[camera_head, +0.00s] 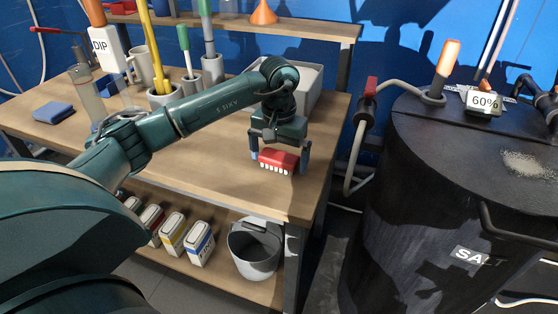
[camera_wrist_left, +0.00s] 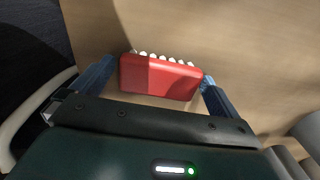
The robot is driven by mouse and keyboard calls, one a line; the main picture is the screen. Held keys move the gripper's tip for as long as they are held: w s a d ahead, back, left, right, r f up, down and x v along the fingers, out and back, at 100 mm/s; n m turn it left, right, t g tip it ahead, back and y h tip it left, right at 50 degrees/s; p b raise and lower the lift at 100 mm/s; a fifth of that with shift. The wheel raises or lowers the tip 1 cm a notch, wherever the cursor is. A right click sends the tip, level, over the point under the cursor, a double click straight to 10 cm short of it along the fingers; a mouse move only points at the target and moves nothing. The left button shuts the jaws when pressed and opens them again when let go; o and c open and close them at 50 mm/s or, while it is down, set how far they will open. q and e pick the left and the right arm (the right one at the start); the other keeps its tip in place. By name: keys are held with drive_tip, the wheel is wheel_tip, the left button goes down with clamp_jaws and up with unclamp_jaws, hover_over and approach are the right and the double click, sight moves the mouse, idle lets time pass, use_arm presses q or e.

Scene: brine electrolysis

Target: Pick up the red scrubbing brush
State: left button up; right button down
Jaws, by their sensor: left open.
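The red scrubbing brush (camera_head: 278,160) lies on the wooden workbench (camera_head: 240,185) near its right front corner, with a row of white bristle tufts facing the front edge. In the left wrist view the brush (camera_wrist_left: 160,78) lies between the two blue fingers. My left gripper (camera_head: 280,160) is open and points down, with one finger at each end of the brush. The right finger looks very close to the brush; I cannot tell whether it touches. My right gripper does not show clearly in either view.
A grey bin (camera_head: 300,85) stands behind the gripper. Holders with brushes (camera_head: 187,85), a mug (camera_head: 141,65) and a blue cloth (camera_head: 53,112) are at the left. A grey bucket (camera_head: 253,255) and several cartons sit on the lower shelf. A black salt tank (camera_head: 420,200) stands right.

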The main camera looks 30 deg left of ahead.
sight(279, 155)
use_arm(q)
drive_tip(key=shift+c, duration=0.2)
drive_tip(key=c, duration=0.9)
wheel_tip(279, 155, up, 10)
drive_tip(key=shift+p, duration=0.3)
